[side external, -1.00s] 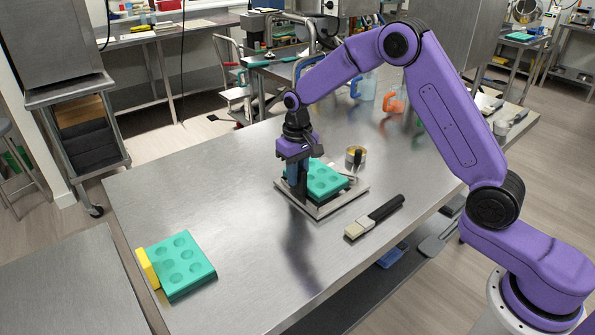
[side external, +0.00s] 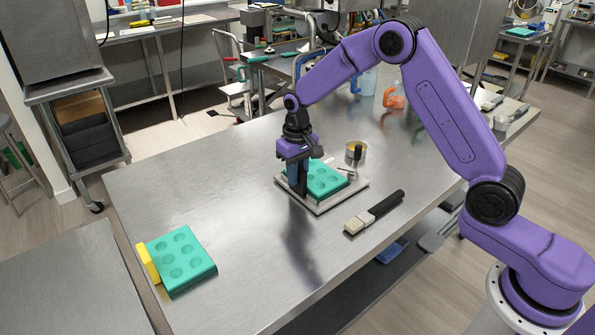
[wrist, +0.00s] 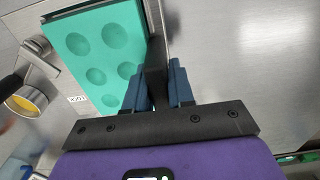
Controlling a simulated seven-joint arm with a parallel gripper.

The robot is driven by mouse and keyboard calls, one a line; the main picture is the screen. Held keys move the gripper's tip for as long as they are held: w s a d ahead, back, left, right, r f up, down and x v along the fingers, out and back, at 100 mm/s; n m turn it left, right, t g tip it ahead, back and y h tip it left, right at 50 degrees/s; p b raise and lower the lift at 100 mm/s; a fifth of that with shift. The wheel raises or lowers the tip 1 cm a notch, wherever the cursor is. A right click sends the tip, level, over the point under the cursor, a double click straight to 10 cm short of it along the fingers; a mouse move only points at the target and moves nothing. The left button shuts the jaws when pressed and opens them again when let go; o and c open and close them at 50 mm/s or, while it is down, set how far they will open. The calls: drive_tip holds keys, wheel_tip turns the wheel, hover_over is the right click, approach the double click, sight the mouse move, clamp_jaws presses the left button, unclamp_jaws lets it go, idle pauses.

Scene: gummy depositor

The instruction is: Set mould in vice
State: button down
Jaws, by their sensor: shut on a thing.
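A teal mould (side external: 328,179) with round cavities sits on a flat pale metal base, apparently the vice (side external: 322,208). In the wrist view the mould (wrist: 98,45) fills the upper left, and the base (wrist: 62,82) shows beyond its edge. My gripper (side external: 298,180) points down at the mould's left side. Its blue fingers (wrist: 162,88) are shut on a dark upright piece (wrist: 155,72) beside the mould's edge. I cannot tell whether that piece belongs to the mould or the vice. A black-handled lever (side external: 357,153) stands at the base's far side. The mould's underside is hidden.
A second teal mould (side external: 182,258) with a yellow block (side external: 148,263) on its left edge lies at the table's front left. A black-handled brush (side external: 374,212) lies right of the vice. A small round tin (side external: 351,147) stands behind. The steel table's left middle is clear.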

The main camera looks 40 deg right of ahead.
drive_tip(key=c, duration=0.9)
unclamp_jaws()
drive_tip(key=shift+r, duration=0.1)
wheel_tip(320, 180, up, 17)
drive_tip(key=shift+r, duration=0.1)
drive_tip(key=shift+s+a, duration=0.1)
